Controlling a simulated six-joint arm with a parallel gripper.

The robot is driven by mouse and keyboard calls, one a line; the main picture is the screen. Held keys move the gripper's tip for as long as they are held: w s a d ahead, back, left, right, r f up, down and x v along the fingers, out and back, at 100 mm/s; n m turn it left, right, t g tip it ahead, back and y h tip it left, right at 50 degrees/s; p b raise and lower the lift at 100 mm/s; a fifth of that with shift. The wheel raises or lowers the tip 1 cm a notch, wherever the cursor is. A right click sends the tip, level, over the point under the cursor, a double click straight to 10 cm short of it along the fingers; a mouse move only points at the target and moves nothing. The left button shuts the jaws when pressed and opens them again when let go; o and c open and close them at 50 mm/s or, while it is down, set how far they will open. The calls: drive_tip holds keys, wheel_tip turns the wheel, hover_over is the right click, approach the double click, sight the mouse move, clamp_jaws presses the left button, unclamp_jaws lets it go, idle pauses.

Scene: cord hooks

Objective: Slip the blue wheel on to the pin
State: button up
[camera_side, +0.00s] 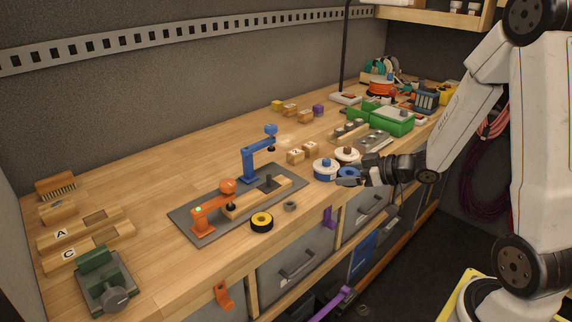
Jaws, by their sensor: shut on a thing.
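The blue wheel (347,172) is in my gripper (349,178) at the front right of the bench, to the right of the grey plate. My gripper is shut on it, and the dark fingers hide part of the wheel. I cannot tell whether the wheel touches the bench top. A short dark pin (269,181) stands upright on a wooden block on the grey plate (187,226). Nothing shows around the pin. The wheel is well to the right of the pin, apart from it.
A blue arm-shaped stand (250,165) rises behind the pin, and an orange one (203,219) stands at the plate's left. A blue-and-white spool (326,168) is close beside my gripper.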

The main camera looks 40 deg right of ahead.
drive_tip(key=shift+w, duration=0.15)
hover_over(269, 176)
drive_tip(key=shift+w+d+f, duration=0.1)
drive_tip(key=shift+w, duration=0.05)
idle(0.3)
drive_tip(key=shift+f, duration=0.25)
drive_tip(key=shift+f, duration=2.45)
drive_tip(key=shift+f, duration=1.1)
idle(1.2)
drive_tip(key=shift+r, duration=0.2)
idle(1.3)
